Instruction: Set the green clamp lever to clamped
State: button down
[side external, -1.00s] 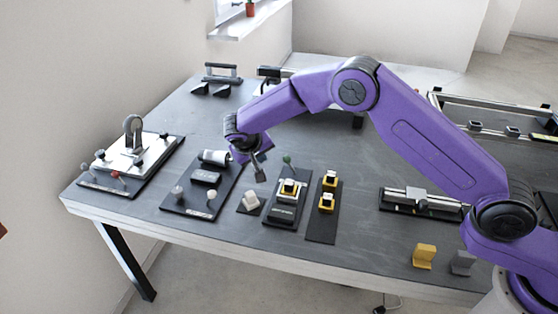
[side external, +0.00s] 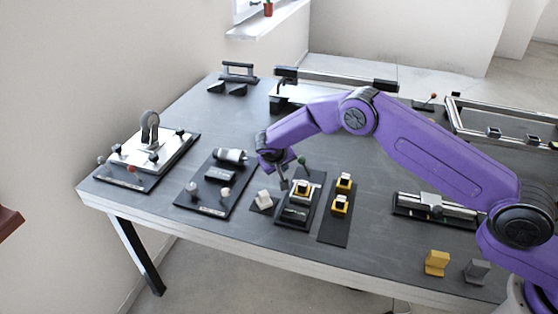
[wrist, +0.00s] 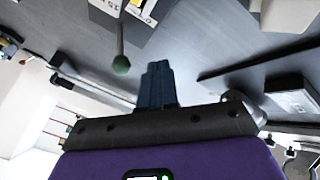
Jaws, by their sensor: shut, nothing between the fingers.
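The green clamp lever shows as a small green ball knob (side external: 301,159) on a thin rod, standing at the back of a dark clamp fixture (side external: 297,216) with a yellow-and-black part (side external: 302,188) in it. In the wrist view the green knob (wrist: 121,65) hangs from its pale rod, left of my fingers and apart from them. My gripper (side external: 283,184) is shut and empty, just left of the fixture and low over the table. Its closed blue fingers (wrist: 158,72) show in the wrist view. Whether they touch anything is not clear in the side view.
A pale block (side external: 263,200) on a small dark plate lies left of the fixture. A dark board (side external: 338,226) with two yellow-and-black parts stands to the right. A panel with a cylinder and knobs (side external: 214,186) is further left. The table behind the fixture is fairly clear.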

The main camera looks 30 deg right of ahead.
aim_at(305, 163)
jog(key=shift+w+d, duration=0.1)
jog(key=shift+d, duration=1.75)
jog(key=shift+s+d+r, duration=0.3)
jog(key=shift+s+d, duration=0.05)
jog(key=shift+s+d+r, duration=0.3)
jog(key=shift+s+d, duration=0.3)
jog(key=shift+d, duration=0.05)
jog(key=shift+s+d, duration=1.05)
jog(key=shift+d, duration=0.05)
jog(key=shift+a+r, duration=0.1)
jog(key=shift+r, duration=0.1)
jog(key=shift+r, duration=0.7)
